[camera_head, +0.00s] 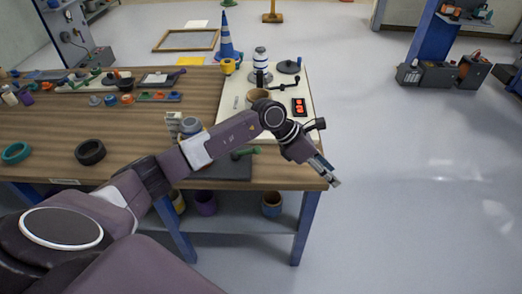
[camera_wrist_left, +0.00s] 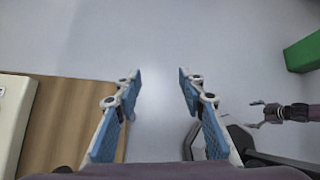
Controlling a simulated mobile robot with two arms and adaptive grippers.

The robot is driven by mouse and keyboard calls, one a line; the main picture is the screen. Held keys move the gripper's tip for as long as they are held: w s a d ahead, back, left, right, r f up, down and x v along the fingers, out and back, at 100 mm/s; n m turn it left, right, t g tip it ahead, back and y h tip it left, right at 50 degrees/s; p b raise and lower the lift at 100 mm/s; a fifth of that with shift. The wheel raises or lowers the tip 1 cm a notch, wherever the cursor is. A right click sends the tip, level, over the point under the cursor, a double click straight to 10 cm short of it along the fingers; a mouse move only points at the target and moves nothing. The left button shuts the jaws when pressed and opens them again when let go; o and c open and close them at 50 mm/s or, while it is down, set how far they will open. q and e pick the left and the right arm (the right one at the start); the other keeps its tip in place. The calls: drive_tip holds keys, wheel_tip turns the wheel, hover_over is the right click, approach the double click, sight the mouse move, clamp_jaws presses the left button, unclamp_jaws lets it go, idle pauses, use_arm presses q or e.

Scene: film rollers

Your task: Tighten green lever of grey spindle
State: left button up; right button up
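The grey spindle is not clearly made out; my arm covers part of that area. My right gripper (camera_wrist_left: 255,113) shows small at the right of the left wrist view, fingers apart and empty.
The wooden table (camera_head: 120,115) carries a white board (camera_head: 285,125) with a bottle, a black crank and a red-buttoned box. Rings (camera_head: 90,152), rollers and small tools lie at the left. A blue cone (camera_head: 226,40) stands behind.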

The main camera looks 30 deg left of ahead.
use_arm(q)
drive_tip(key=w+a+m+g+y, duration=0.1)
drive_tip(key=a+y, duration=0.5)
drive_tip(key=a, duration=0.8)
wheel_tip(320, 180, up, 2)
drive_tip(key=y, duration=0.3)
hover_over(258, 147)
drive_tip(key=s+d, duration=0.1)
drive_tip(key=shift+s+a+f+g, duration=0.1)
drive_tip(key=shift+a+f+g, duration=0.1)
drive_tip(key=shift+g, duration=0.2)
drive_tip(key=f, duration=0.2)
drive_tip(key=f+p, duration=0.1)
drive_tip(key=f, duration=0.1)
drive_tip(key=w+f, duration=0.1)
drive_tip(key=f, duration=0.2)
drive_tip(key=shift+w+a+p, duration=0.1)
drive_tip(key=shift+a+p, duration=0.2)
drive_tip(key=shift+a, duration=0.05)
use_arm(e)
drive_tip(key=shift+s+r, duration=0.35)
drive_tip(key=shift+r, duration=0.45)
use_arm(q)
clamp_jaws()
